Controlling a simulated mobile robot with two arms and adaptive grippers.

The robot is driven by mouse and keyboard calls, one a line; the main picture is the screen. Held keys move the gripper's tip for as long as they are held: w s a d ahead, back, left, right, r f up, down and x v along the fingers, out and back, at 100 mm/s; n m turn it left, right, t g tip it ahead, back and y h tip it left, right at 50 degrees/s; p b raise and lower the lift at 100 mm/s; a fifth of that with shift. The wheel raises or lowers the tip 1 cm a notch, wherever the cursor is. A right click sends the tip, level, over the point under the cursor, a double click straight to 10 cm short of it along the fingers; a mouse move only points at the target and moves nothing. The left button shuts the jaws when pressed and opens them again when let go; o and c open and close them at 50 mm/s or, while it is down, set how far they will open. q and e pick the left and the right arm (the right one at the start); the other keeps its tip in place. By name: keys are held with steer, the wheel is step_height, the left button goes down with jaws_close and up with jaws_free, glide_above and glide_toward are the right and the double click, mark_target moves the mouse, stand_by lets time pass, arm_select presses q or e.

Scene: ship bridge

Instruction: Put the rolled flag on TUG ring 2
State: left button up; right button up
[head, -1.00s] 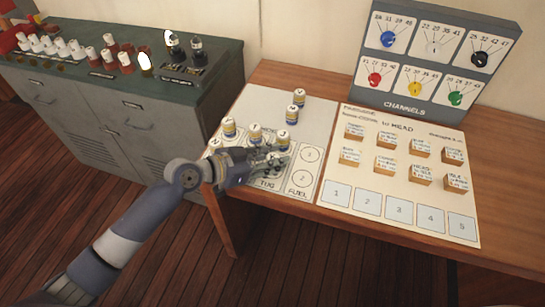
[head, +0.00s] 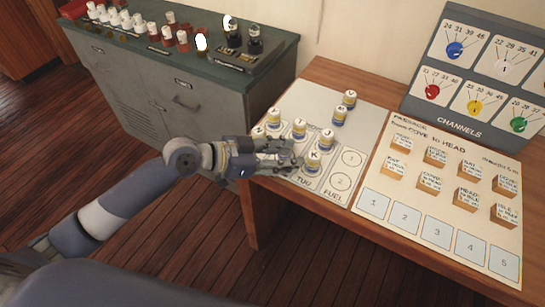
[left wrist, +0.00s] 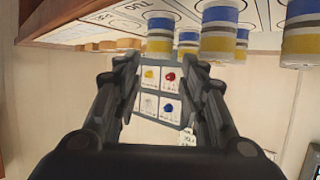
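Rolled flags are short cylinders with white tops and yellow and blue bands. In the head view one marked K (head: 313,160) stands upright in the TUG column near the TUG label, at about the place of ring 2; the ring under it is hidden. A flag (left wrist: 158,35) stands beyond the fingertips in this upside-down view. My right gripper is not in view.
The FUEL rings (head: 342,181) to the right are empty. A passage card (head: 450,168) holds several small blocks. The channels panel (head: 480,80) stands behind. A cabinet (head: 200,85) is at left.

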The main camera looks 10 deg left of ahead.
arm_select(q)
steer(key=shift+b+v, duration=0.35)
steer(key=shift+v, duration=1.5)
steer(key=s+d+f+n+g+y, duration=0.15)
steer(key=s+f+y, duration=0.25)
steer(key=s+f, duration=0.55)
steer(key=s+a+f+n+g+y, duration=0.1)
steer(key=s+a+f+n+y, duration=0.25)
steer(key=s+a, duration=0.2)
steer(key=s+a+f+n+g+y, duration=0.1)
steer(key=s+a+f+n+y, duration=0.25)
steer(key=s+a, duration=0.2)
step_height(320, 180, down, 28)
steer(key=s+a+g, duration=0.1)
steer(key=s+g, duration=0.1)
steer(key=s, duration=0.1)
steer(key=s+a+f, duration=0.3)
steer(key=s+f, duration=1.1)
steer(key=s, duration=0.2)
steer(key=shift+n+g+y, duration=0.3)
steer(key=shift+n+g, duration=0.05)
